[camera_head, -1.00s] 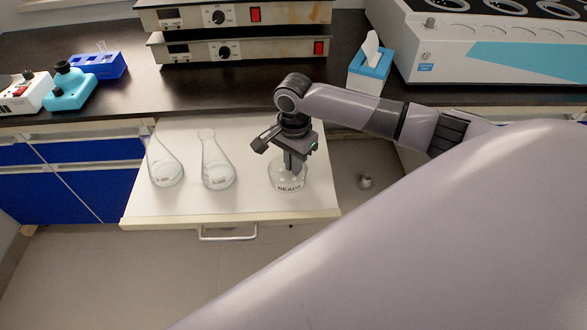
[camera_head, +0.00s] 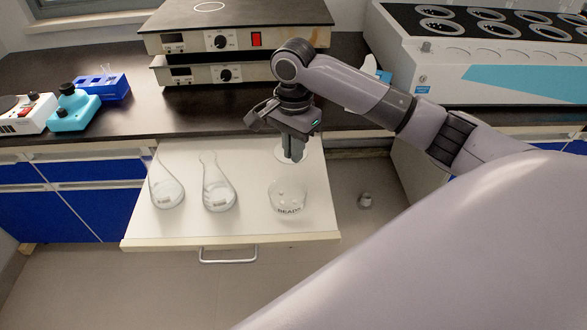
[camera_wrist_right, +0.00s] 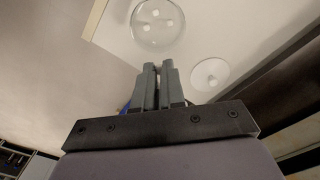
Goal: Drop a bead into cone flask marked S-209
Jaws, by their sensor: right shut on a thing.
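Two clear cone flasks stand upright on the white pulled-out board: a left one (camera_head: 167,192) and a right one (camera_head: 219,195). Their labels are too small to read. A clear round dish marked BEADS (camera_head: 288,197) stands to their right, and the right wrist view shows a few white beads in the dish (camera_wrist_right: 158,22). My right gripper (camera_head: 292,158) is above the board, just behind and clear of the dish, pointing down. In the right wrist view its fingers (camera_wrist_right: 158,68) are nearly together on a bead, which they hide. My left gripper is not in view.
A round lid (camera_head: 316,152) lies on the board behind my right gripper, and it also shows in the right wrist view (camera_wrist_right: 210,74). Hot plates (camera_head: 215,74) stand on the dark bench behind. The board is bare in front of the flasks.

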